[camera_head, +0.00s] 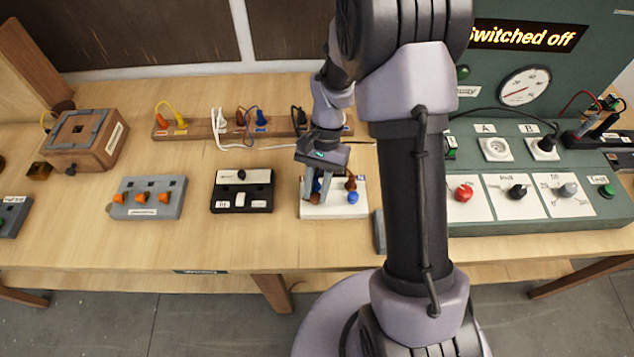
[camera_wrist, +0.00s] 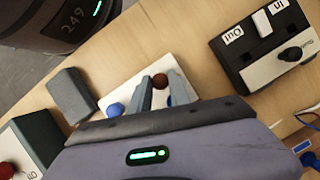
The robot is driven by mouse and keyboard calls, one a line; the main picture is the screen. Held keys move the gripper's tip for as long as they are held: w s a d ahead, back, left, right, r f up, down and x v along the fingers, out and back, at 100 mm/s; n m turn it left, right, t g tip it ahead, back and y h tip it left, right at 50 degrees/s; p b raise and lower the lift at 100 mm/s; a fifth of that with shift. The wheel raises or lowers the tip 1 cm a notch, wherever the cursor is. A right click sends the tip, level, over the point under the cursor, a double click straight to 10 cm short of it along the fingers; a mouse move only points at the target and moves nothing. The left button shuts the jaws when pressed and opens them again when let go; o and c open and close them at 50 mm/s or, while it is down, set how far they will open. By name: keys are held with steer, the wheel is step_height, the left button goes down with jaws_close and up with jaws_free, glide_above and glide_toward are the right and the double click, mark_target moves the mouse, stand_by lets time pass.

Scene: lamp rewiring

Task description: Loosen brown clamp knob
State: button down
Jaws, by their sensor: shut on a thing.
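The white terminal block (camera_head: 335,211) sits on the table with brown and blue knobs on it. My gripper (camera_head: 316,197) points down over its left part. It is shut on the brown clamp knob (camera_head: 308,197) at the block's front left. In the wrist view, this brown knob (camera_wrist: 160,80) shows between the two fingertips (camera_wrist: 161,78). A blue knob (camera_head: 353,197) stands at the block's front right, and it also shows in the wrist view (camera_wrist: 115,109). Another brown knob (camera_head: 351,184) is behind it. The fingers partly hide the block's left part.
A black and white switch box (camera_head: 242,198) stands left of the block, and a grey box with orange levers (camera_head: 148,198) farther left. A wooden rail (camera_head: 200,130) with plugs and cables lies behind. The green test panel (camera_head: 540,212) stands right. The front table strip is clear.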

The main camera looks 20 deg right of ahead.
steer(key=n+h+p, duration=0.1)
steer(key=n+p, duration=0.1)
steer(key=n, duration=0.1)
steer(key=n+g+h+p, duration=0.1)
steer(key=n+p, duration=0.1)
steer(key=n, duration=0.1)
steer(key=shift+w+a+r, duration=0.1)
steer(key=shift+a+r, duration=0.05)
steer(key=shift+a, duration=0.05)
steer(key=n+h+p, duration=0.2)
steer(key=n, duration=0.4)
steer(key=shift+a, duration=0.15)
steer(key=n+h+p, duration=0.1)
steer(key=n, duration=0.1)
steer(key=n+t+h, duration=0.1)
steer(key=n, duration=0.2)
steer(key=shift+a+p, duration=0.1)
steer(key=shift+p, duration=0.3)
steer(key=n, duration=0.1)
steer(key=n+t, duration=0.1)
steer(key=n, duration=0.1)
steer(key=n+t+h, duration=0.1)
steer(key=n, duration=0.1)
steer(key=shift+s, duration=0.25)
steer(key=c, duration=1.5)
jaws_free()
